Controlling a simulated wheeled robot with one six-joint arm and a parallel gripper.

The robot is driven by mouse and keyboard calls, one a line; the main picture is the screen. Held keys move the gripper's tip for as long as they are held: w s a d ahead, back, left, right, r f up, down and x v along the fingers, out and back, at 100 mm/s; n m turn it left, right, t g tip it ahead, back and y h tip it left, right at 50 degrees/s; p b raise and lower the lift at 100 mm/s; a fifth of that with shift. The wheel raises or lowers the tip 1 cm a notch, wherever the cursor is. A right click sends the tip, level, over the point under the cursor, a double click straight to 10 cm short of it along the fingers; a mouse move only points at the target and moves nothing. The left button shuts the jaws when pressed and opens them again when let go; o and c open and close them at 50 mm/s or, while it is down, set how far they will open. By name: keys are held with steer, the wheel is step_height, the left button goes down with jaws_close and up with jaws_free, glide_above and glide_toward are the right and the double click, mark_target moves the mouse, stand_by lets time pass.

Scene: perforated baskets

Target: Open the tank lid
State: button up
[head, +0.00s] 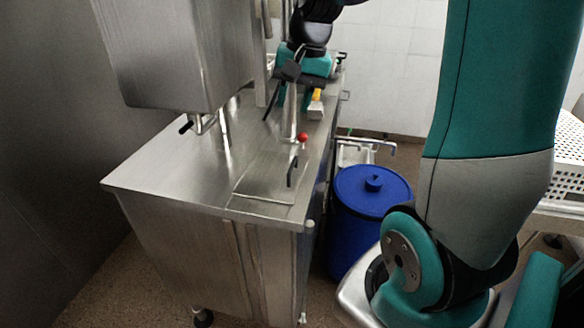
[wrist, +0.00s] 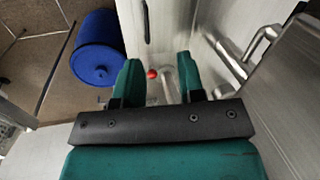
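A steel tank (head: 170,180) with a flat top fills the middle of the head view. A flat rectangular lid panel (head: 262,180) lies flush and looks closed in its front right part. A dark upright handle (head: 292,172) stands on the panel; it also shows at the top of the wrist view (wrist: 146,22). A small red ball (head: 303,137) sits behind the handle. My gripper (wrist: 159,68) is open over the tank top, its two teal fingers apart. The red ball (wrist: 152,74) and a metal post appear between the fingers. I cannot tell whether they touch anything.
A blue barrel (head: 372,192) with a knobbed lid stands on the floor right of the tank. A large steel box (head: 180,55) hangs over the tank's left side. A bent metal pipe (wrist: 245,55) lies right of my fingers. A white perforated basket (head: 562,165) is at the far right.

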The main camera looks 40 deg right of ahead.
steer(key=d+m, duration=0.2)
steer(key=d, duration=0.3)
glide_toward(292, 166)
steer(key=x, duration=0.8)
steer(key=shift+f+p, duration=0.25)
steer(key=shift+p, duration=0.1)
steer(key=shift+c, duration=0.2)
jaws_close()
